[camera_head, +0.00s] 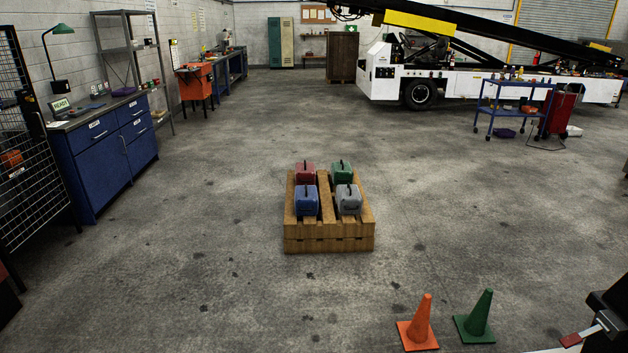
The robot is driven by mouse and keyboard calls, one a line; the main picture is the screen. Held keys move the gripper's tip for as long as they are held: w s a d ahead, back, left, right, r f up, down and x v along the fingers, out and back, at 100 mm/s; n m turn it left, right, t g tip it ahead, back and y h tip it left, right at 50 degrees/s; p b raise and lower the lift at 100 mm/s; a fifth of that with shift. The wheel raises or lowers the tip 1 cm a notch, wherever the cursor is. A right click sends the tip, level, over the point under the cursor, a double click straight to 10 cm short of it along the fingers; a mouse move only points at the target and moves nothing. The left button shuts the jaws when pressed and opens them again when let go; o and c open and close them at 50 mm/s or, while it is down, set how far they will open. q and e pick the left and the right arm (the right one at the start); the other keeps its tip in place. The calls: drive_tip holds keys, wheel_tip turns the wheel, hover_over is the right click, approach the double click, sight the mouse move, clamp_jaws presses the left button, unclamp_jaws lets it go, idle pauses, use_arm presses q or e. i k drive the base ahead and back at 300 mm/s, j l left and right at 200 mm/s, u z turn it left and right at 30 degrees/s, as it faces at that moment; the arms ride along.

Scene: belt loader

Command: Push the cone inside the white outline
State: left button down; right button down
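An orange cone (419,324) stands upright on the concrete floor near the bottom of the head view. A green cone (477,318) stands upright just to its right, with a small gap between their bases. A short pale strip shows at the bottom edge, right of the cones. I cannot tell whether it is part of the white outline, and no full outline is in view. A dark shape with red and white parts cuts in at the lower right corner. It may be my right gripper (584,335), apart from both cones. My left gripper is not in view.
A wooden pallet stack (330,245) with red, green, blue and grey cases stands mid-floor. A blue cabinet (105,150) and mesh rack line the left. A belt loader (455,84) and blue cart (512,108) stand at the back right. The floor around the cones is mostly clear.

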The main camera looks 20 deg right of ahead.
sight(416, 335)
drive_tip(key=i+l+z, duration=0.1)
drive_tip(key=i+z, duration=0.35)
drive_tip(key=i, duration=0.4)
drive_tip(key=i+j+z, duration=0.15)
drive_tip(key=i+z, duration=0.35)
drive_tip(key=i, duration=0.3)
